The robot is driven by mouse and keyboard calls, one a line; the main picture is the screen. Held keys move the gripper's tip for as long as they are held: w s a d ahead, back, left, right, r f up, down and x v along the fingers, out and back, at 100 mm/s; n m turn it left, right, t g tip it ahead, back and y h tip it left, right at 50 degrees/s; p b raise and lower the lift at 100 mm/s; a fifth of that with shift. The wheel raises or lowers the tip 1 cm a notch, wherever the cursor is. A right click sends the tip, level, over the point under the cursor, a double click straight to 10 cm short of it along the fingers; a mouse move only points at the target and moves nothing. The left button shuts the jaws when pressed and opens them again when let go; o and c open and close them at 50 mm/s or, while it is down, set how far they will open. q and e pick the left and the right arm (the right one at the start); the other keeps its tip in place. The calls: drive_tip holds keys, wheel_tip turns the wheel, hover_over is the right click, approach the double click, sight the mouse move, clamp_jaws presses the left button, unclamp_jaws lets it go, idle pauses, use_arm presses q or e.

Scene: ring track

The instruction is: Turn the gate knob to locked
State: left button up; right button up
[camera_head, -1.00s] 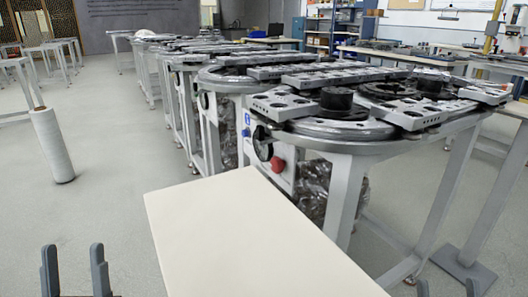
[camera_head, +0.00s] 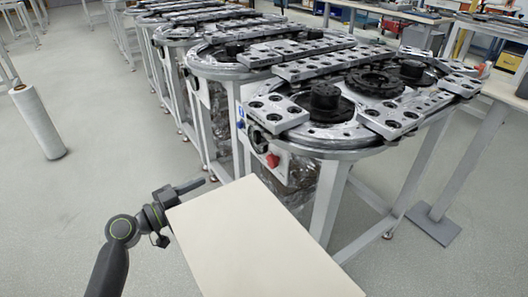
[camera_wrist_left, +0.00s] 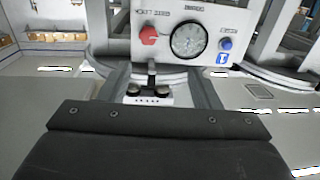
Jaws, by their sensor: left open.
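The panel (camera_wrist_left: 265,20) on the near ring-track stand carries a red knob (camera_wrist_left: 149,35), a round dial (camera_wrist_left: 188,40) and a blue knob (camera_wrist_left: 225,44). Its labels are too small to read, so I cannot tell which one is the gate knob. In the head view the red knob (camera_head: 273,160) faces me, with the blue knob (camera_head: 240,124) further left and higher. My left gripper (camera_head: 196,186) is open and empty, left of the panel and apart from it. In the left wrist view its fingers (camera_wrist_left: 160,85) point toward the panel. My right gripper is out of view.
The near ring track (camera_head: 325,136), with grey plates and black discs, stands on grey legs. More such tracks line up behind it. A white cylinder (camera_head: 38,122) stands on the floor at left.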

use_arm(q)
drive_tip(key=r+m+g+h, duration=0.1)
drive_tip(key=p, duration=0.2)
approach(269, 164)
drive_tip(key=x, duration=0.7)
drive_tip(key=shift+w+d+r, duration=0.1)
drive_tip(key=shift+w+d, duration=0.05)
drive_tip(key=shift+w, duration=0.05)
drive_tip(key=shift+w+d, duration=0.35)
drive_tip(key=shift+d, duration=0.15)
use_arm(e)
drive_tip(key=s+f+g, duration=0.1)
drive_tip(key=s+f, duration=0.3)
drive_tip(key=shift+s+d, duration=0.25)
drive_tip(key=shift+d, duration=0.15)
use_arm(q)
drive_tip(key=shift+c, duration=0.3)
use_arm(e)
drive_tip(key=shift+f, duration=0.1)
use_arm(q)
drive_tip(key=c, duration=0.9)
